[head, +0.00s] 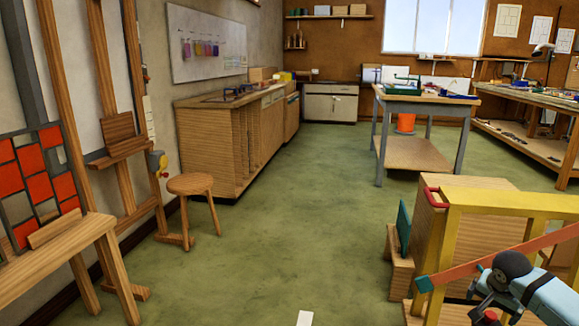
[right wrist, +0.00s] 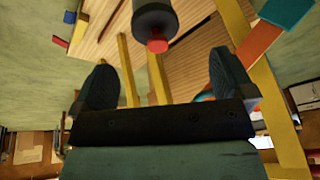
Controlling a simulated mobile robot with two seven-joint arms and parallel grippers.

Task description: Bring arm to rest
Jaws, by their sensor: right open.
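My right gripper (head: 484,300) is at the lower right of the head view, beside a yellow frame and an orange bar with a teal end (head: 452,274). In the right wrist view its two dark fingers stand wide apart (right wrist: 165,82), with nothing held between them. A dark cylinder with a red tip (right wrist: 154,20) shows above the gap; I cannot tell what it is. The red and grey leaded panel (head: 38,188) leans upright at the left of the head view, far from my right gripper. My left gripper is not in view.
A wooden cabinet (head: 465,232) with the yellow frame (head: 446,240) stands close to my right arm. A stool (head: 190,186) and easels are at the left. A workbench (head: 402,105) stands further back. The green floor (head: 290,205) in the middle is clear.

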